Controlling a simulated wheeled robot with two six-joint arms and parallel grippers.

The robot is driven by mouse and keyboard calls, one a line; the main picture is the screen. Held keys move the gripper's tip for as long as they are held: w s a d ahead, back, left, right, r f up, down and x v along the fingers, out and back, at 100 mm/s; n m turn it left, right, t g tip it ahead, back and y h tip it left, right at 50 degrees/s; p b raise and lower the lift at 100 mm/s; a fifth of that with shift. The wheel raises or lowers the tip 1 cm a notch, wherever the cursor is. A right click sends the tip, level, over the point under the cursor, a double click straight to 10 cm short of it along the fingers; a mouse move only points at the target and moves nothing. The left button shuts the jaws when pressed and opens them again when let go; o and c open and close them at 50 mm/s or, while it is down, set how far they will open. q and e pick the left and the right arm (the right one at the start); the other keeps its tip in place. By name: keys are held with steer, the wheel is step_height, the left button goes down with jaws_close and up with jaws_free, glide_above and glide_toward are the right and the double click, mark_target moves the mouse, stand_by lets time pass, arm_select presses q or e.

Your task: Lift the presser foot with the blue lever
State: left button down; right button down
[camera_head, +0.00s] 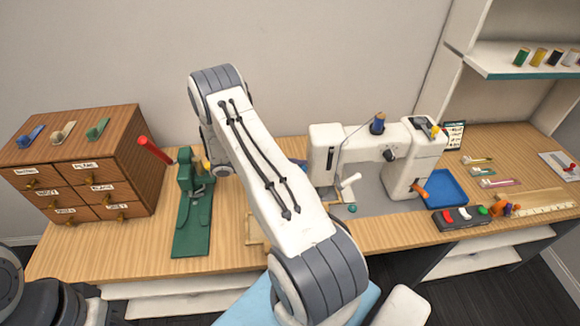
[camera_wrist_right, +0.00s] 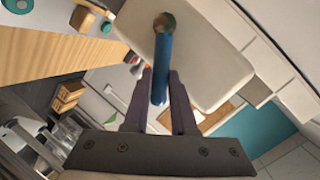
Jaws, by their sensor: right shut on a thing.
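The white sewing machine (camera_head: 335,140) stands on the right half of the table. In the right wrist view, the blue lever (camera_wrist_right: 163,62) is a thin rod with a brownish round end, in front of a white part of the machine (camera_wrist_right: 205,60). My right gripper (camera_wrist_right: 161,78) is shut on the blue lever, one dark finger on each side. In the head view my right arm crosses the middle and hides this gripper. I cannot make out the presser foot clearly. My left gripper is out of view; only part of the left arm shows at the lower left.
A green press (camera_head: 193,215) with a red handle and a wooden drawer cabinet (camera_head: 128,150) stand to the left. Right of the machine are a blue tray (camera_head: 446,188), a dark box with coloured buttons (camera_head: 447,217) and a ruler (camera_head: 545,207). A shelf (camera_head: 500,60) holds thread spools.

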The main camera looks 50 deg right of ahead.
stand_by(0.3)
steer(key=c, duration=0.7)
jaws_free()
steer(key=shift+c, duration=0.2)
steer(key=b+v, duration=0.3)
steer(key=v, duration=0.7)
steer(key=shift+w+a, duration=0.2)
steer(key=shift+a, duration=0.05)
steer(key=shift+r, duration=0.1)
